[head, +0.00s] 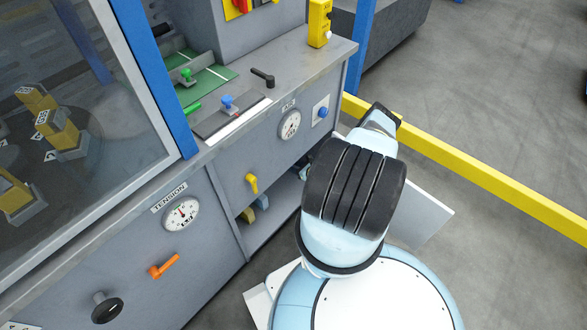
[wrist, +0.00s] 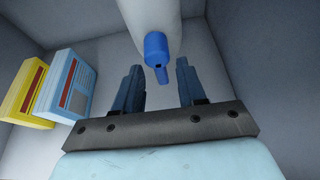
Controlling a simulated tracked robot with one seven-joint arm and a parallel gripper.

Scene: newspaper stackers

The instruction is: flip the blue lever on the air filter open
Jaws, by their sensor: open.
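The air filter (wrist: 150,14) is a pale rounded body at the top middle of the wrist view, inside a grey compartment. Its blue lever (wrist: 157,48) hangs from the lower end and narrows to a small tip. My gripper (wrist: 159,66) is open, with one dark finger on each side of the lever's lower part in the picture. A gap shows between each finger and the lever, and I see no contact. How far the lever is in depth between the fingers is hard to tell. In the head view my arm hides the filter and its lever.
A blue-and-white box (wrist: 66,86) and a yellow box (wrist: 22,92) stand at the compartment's left. In the head view an open white panel (head: 424,216) is right of my arm. A yellow rail (head: 470,175) runs along the floor, and a yellow handle (head: 252,183) protrudes from the cabinet front.

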